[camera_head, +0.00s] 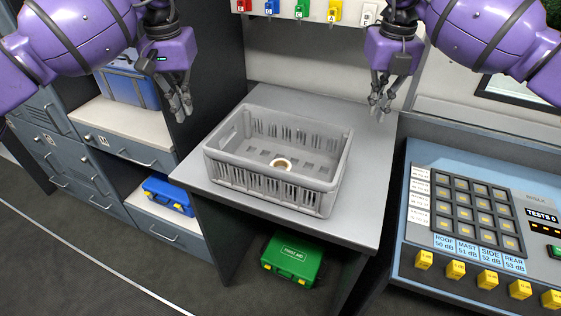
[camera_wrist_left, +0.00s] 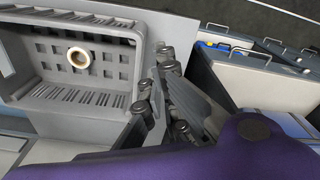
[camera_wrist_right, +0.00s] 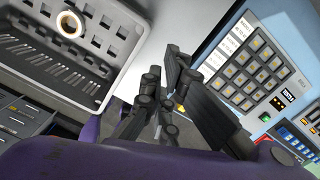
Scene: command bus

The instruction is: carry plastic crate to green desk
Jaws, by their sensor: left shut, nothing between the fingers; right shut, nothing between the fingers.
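The grey plastic crate (camera_head: 270,187) stands upright on a grey desk top (camera_head: 362,215) in the head view. A pale ring-shaped thing (camera_head: 281,164) lies on its floor. My left gripper (camera_head: 181,112) is shut and empty, above and to the left of the crate. My right gripper (camera_head: 379,112) is shut and empty, above and to the right of it. Neither touches the crate. The crate also shows in the left wrist view (camera_wrist_left: 85,97) and the right wrist view (camera_wrist_right: 60,72). I cannot pick out a green desk in these frames.
A green first aid case (camera_head: 293,258) sits under the desk top. A blue case (camera_head: 168,195) and drawers (camera_head: 130,150) stand at the left. A blue button console (camera_head: 415,262) adjoins at the right. Coloured tags (camera_head: 303,9) hang on the back wall. Open floor (camera_head: 80,255) lies at front left.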

